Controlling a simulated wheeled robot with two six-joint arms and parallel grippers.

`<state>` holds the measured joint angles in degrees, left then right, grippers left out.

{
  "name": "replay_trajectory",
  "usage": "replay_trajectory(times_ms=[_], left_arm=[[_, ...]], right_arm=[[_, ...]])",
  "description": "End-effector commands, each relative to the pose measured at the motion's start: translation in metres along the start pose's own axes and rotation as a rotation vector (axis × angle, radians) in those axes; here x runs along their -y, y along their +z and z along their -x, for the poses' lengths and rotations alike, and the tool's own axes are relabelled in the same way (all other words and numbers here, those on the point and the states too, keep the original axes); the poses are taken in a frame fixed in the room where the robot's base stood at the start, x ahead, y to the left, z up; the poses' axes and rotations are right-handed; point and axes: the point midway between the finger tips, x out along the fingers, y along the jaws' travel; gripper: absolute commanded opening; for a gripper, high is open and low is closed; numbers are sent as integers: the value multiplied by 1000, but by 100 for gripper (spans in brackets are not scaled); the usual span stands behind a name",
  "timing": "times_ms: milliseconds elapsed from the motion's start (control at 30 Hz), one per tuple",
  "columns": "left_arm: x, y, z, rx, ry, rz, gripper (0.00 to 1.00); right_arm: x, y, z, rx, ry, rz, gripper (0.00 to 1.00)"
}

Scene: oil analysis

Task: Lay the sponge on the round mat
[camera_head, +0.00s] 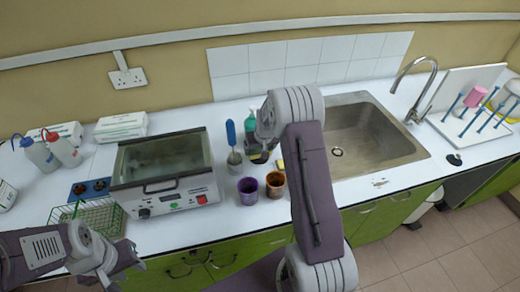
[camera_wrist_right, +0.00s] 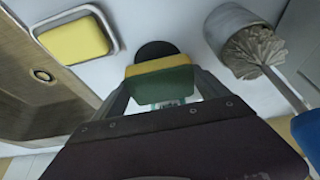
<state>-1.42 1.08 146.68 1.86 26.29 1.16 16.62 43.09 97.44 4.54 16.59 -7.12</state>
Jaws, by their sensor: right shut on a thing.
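My right gripper (camera_wrist_right: 160,92) is shut on the sponge (camera_wrist_right: 160,80), a yellow and green block held between its fingers in the right wrist view. A black round mat (camera_wrist_right: 155,49) lies on the white counter just beyond the sponge, partly hidden by it. I cannot tell whether the sponge touches the mat. In the head view the mat (camera_head: 259,157) shows under my right gripper, left of the sink. My left gripper (camera_head: 125,257) is low at the left, by the front of the counter.
A yellow block (camera_wrist_right: 75,41) lies in a grey dish beside the sink (camera_head: 365,140). A brush holder (camera_wrist_right: 238,42) stands right of the mat in the wrist view. Purple (camera_head: 248,190) and brown (camera_head: 275,184) cups stand in front. A bath with a lid (camera_head: 165,170) is left.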

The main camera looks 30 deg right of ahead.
Motion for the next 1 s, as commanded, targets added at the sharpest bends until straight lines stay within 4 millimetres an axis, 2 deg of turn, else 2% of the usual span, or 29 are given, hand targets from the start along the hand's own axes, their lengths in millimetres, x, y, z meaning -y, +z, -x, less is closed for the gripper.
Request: replay_trajectory(times_ms=[67, 767, 800, 833, 1000], left_arm=[[0, 0, 3, 0, 0, 0, 36], [0, 1, -7, 0, 0, 0, 36], [0, 1, -7, 0, 0, 0, 36], [0, 1, -7, 0, 0, 0, 36], [0, 1, -7, 0, 0, 0, 36]], right_arm=[[0, 7, -6, 9, 0, 1, 42], [0, 12, -19, 7, 0, 1, 42], [0, 12, -18, 7, 0, 1, 90], [0, 12, -18, 7, 0, 1, 99], [0, 12, -18, 7, 0, 1, 100]])
